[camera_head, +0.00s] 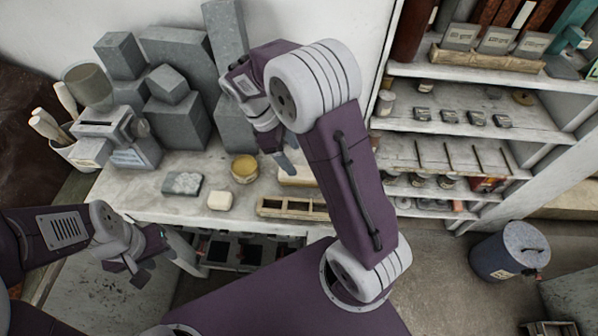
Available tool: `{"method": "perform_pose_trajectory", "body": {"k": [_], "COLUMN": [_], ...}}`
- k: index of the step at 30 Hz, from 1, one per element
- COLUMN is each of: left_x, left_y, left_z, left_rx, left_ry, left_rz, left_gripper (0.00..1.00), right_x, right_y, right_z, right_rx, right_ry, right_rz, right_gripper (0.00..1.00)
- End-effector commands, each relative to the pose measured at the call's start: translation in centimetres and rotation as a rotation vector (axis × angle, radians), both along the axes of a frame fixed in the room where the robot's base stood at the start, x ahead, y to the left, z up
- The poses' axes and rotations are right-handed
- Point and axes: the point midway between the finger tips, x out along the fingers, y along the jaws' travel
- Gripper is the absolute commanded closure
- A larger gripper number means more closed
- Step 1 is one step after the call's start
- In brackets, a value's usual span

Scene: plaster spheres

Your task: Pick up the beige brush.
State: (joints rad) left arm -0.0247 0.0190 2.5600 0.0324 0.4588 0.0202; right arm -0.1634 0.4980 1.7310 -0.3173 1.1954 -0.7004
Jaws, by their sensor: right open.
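I cannot make out the beige brush for certain. A pale beige item (300,179) lies on the worktop, partly hidden by my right gripper and arm; its shape is unclear. My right gripper (284,160) is open and points down just above and behind that item; I cannot tell whether they touch. My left gripper (143,267) hangs low in front of the worktop's left part, empty, with its fingers apart.
The worktop (140,195) holds a cream block (219,201), a grey-green slab (182,184), a yellow tub (244,168) and a wooden divided tray (285,207). Grey plaster blocks (178,120) and a grey machine (120,135) stand behind. Shelves (450,155) and a blue bin (508,252) are right.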

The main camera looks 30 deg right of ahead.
Motion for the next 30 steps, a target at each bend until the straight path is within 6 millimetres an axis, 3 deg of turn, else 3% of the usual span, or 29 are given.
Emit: {"method": "perform_pose_trajectory", "body": {"k": [7,14,21,29,30], "left_x": [0.0,0.0,0.0,0.0,0.0], "left_y": [0.0,0.0,0.0,0.0,0.0], "left_z": [0.6,0.9,1.7,1.7,1.7], "left_rx": [0.0,0.0,0.0,0.0,0.0], "left_ry": [0.0,0.0,0.0,0.0,0.0], "left_rz": [0.0,0.0,0.0,0.0,0.0], "left_gripper": [0.64,0.64,0.64,0.64,0.64], "right_x": [-0.8,-1.2,-2.1,-2.2,-2.2], "right_y": [-1.1,-1.4,-2.3,-2.4,-2.4], "right_z": [-3.0,-4.2,-8.0,-8.6,-8.6], "right_rx": [-0.001,0.0,-0.001,0.001,0.001], "right_ry": [0.004,0.004,0.003,0.0,0.0], "right_rz": [-0.002,-0.003,-0.003,-0.002,-0.002], "right_gripper": [0.29,0.29,0.29,0.29,0.37]}}
